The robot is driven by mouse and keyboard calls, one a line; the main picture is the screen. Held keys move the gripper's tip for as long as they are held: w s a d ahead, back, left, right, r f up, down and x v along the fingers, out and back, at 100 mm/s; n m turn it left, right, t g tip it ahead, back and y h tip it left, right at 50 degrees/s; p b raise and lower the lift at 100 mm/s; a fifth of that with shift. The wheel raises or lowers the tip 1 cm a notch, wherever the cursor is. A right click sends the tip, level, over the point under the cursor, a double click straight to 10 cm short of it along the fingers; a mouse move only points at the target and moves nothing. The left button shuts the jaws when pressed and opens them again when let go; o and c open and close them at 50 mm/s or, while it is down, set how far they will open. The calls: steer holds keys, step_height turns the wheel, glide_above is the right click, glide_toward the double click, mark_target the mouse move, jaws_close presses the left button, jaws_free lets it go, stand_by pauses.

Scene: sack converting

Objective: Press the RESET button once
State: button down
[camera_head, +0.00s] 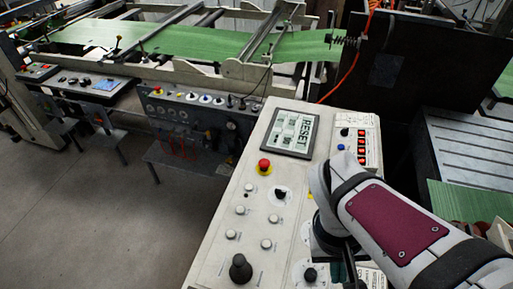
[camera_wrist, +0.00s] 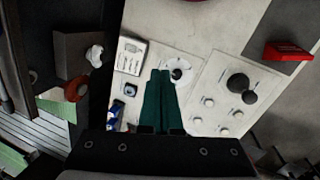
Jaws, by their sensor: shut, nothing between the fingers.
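The control panel (camera_head: 215,265) is a pale sloped console. I cannot tell a separate RESET button from the screen. My gripper (camera_wrist: 160,73) has two dark green fingers closed together and empty, over the pale panel in the wrist view. A dark knob on a round pale plate (camera_wrist: 177,70) appears just beyond the fingertips. In the head view the gripper is mostly hidden by my arm, at the panel's lower right, below the screen.
A column of red-lit switches (camera_head: 361,143) is right of the screen. Open floor (camera_head: 90,220) lies left.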

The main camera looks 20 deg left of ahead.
steer(key=w+a+f+n+t+h, duration=0.2)
steer(key=w+a+n, duration=0.4)
steer(key=w+n, duration=0.1)
steer(key=n+t+y, duration=0.1)
steer(key=n+t, duration=0.6)
steer(key=n, duration=0.6)
glide_above(231, 233)
steer(key=s+a, duration=0.1)
step_height(231, 233, down, 8)
steer(key=shift+r, duration=0.15)
steer(key=shift+f, duration=4.4)
steer(key=shift+f, duration=0.1)
steer(key=shift+d+f, duration=0.1)
steer(key=shift+f, duration=0.2)
